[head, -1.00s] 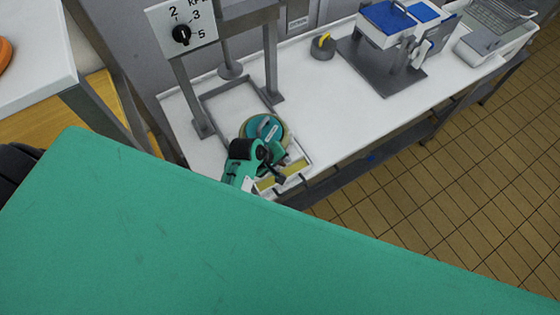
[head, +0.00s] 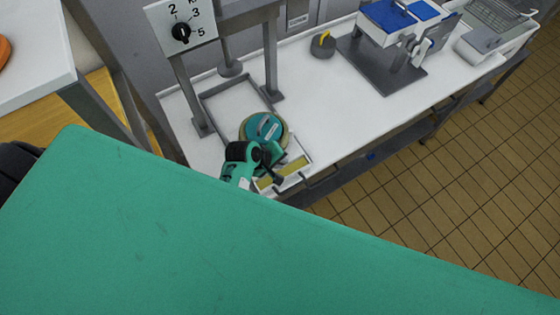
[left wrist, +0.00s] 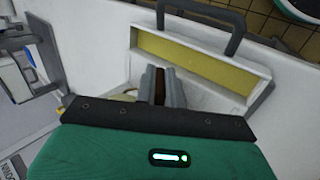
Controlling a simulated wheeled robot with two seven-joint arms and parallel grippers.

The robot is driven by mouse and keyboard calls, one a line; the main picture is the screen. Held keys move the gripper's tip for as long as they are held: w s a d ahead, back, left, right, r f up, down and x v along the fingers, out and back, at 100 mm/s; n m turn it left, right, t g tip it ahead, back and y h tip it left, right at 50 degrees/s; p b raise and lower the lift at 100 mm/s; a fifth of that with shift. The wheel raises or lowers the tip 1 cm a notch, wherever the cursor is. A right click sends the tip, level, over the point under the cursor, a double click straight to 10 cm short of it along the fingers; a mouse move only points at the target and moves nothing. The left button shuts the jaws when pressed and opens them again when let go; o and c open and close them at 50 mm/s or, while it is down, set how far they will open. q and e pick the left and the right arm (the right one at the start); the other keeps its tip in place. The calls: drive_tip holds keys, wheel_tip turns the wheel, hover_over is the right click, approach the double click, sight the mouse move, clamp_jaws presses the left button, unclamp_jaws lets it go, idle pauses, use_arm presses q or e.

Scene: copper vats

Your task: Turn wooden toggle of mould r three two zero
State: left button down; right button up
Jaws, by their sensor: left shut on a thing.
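A round mould (head: 263,127) with a teal lid and a pale rim sits at the near end of the white bench. My left gripper (head: 268,158) is at the near side of the mould, and my arm hides part of it. In the left wrist view the grey fingers (left wrist: 161,87) are shut on a narrow brown wooden piece, the toggle (left wrist: 160,85). A pale curved edge of the mould (left wrist: 130,93) shows beside the fingers. The lid's marking is too small to read. My right gripper is not in view.
A white tray with a yellow strip (head: 290,170) and dark handle is right beside the gripper. A grey press frame with a dial plate (head: 182,33) stands behind the mould. A dark weight (head: 322,47) and a blue-topped device (head: 390,22) stand farther along. The bench's middle is clear.

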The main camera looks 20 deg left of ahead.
use_arm(q)
drive_tip(key=shift+s+a+f+t+h+b, duration=0.1)
drive_tip(key=shift+f+t+h+b, duration=0.15)
drive_tip(key=shift+t+h+b, duration=0.2)
drive_tip(key=t+h+b, duration=0.2)
drive_tip(key=t+b, duration=0.1)
drive_tip(key=b, duration=0.2)
drive_tip(key=shift+f, duration=0.15)
drive_tip(key=shift+r+t+h+b, duration=0.2)
drive_tip(key=shift+t+h+b, duration=0.25)
drive_tip(key=shift+b, duration=0.7)
drive_tip(key=c, duration=1.5)
unclamp_jaws()
drive_tip(key=shift+c, duration=0.2)
drive_tip(key=shift+o, duration=0.3)
